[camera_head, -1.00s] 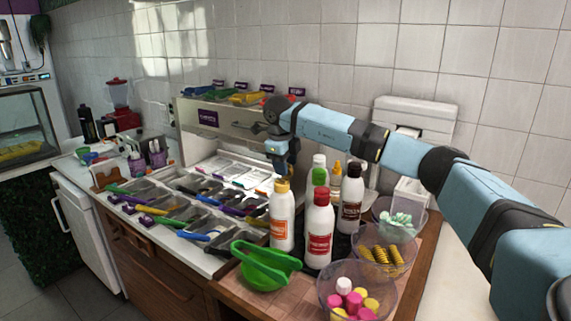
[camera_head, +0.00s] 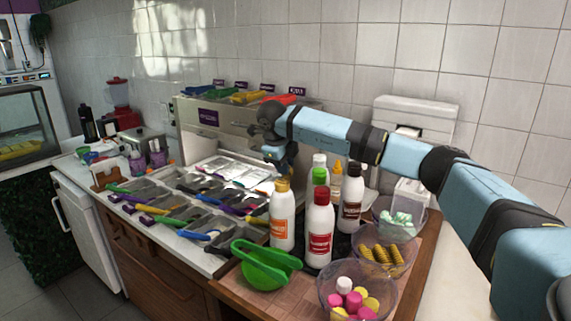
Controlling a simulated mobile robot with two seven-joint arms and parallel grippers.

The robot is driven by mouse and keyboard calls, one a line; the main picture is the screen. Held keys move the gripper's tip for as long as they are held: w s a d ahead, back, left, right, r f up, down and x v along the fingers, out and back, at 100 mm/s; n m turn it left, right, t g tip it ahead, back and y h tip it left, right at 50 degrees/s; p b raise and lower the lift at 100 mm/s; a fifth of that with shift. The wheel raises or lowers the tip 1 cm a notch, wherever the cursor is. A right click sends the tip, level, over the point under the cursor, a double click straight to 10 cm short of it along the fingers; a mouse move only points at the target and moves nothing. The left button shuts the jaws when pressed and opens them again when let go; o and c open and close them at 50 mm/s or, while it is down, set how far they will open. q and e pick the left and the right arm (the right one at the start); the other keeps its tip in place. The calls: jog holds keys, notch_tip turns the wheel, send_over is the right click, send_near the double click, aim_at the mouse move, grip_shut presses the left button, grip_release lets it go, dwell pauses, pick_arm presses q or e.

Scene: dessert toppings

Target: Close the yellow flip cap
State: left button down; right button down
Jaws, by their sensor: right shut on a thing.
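A white bottle with an orange label (camera_head: 282,225) stands upright at the front left of the bottle group. Its yellow flip cap (camera_head: 283,186) is on top; the lid's exact angle is too small to tell. My right gripper (camera_head: 287,171) comes from the right over the other bottles and points down at the top of this cap. It is shut on the yellow cap's upper part, though the contact is small and partly hidden by the fingers. My left gripper is not in view.
Close to the right stand a red-capped bottle (camera_head: 319,235), a green-capped bottle (camera_head: 320,176) and a dark-capped bottle (camera_head: 351,203). A green bowl-like tool (camera_head: 262,270) and clear bowls of toppings (camera_head: 330,290) are in front. Topping trays (camera_head: 165,205) lie left.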

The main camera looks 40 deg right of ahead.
jog(key=h, duration=0.1)
jog(key=a+t+h+b, duration=0.1)
jog(key=f+h+b, duration=0.1)
jog(key=h, duration=0.1)
jog(key=shift+s+a+t, duration=0.3)
jog(key=shift+s+a, duration=0.05)
jog(key=shift+a, duration=0.05)
jog(key=shift+a+h, duration=0.1)
jog(key=shift+h, duration=0.3)
jog(key=c, duration=1.1)
grip_release()
